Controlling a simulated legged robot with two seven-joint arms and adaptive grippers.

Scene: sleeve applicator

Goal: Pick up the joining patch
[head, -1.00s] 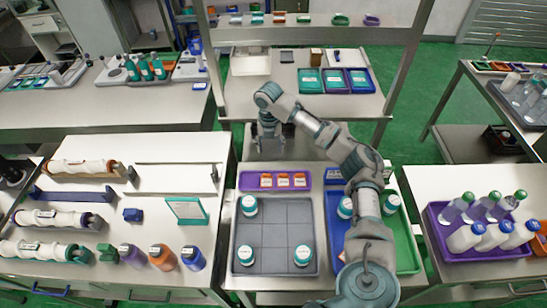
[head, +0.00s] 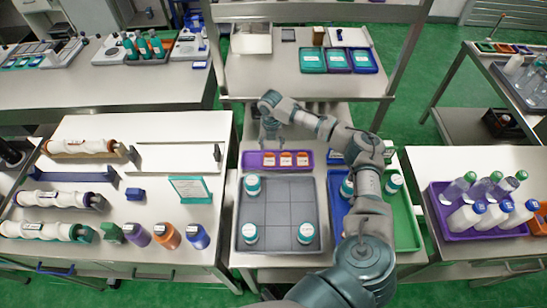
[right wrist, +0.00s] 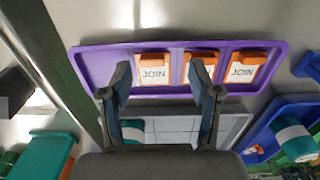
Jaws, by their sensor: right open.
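Three joining patches, white with orange tops and marked JOIN, lie in a row in a purple tray (head: 249,160). In the head view they are the left patch (head: 268,159), the middle patch (head: 285,159) and the right patch (head: 302,159). My right gripper (head: 270,132) is just beyond the tray's far edge, above the left part. In the right wrist view the open fingers (right wrist: 162,82) hold nothing. The left patch (right wrist: 153,70) shows between the fingertips, and the right finger partly covers the middle patch (right wrist: 202,64). My left gripper is not in view.
A grey gridded tray (head: 277,205) with several white jars stands in front of the purple tray. Blue (head: 334,225) and green (head: 404,226) trays lie to its right, partly behind my arm. A shelf frame stands beyond. White rolls and bottles occupy the left table.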

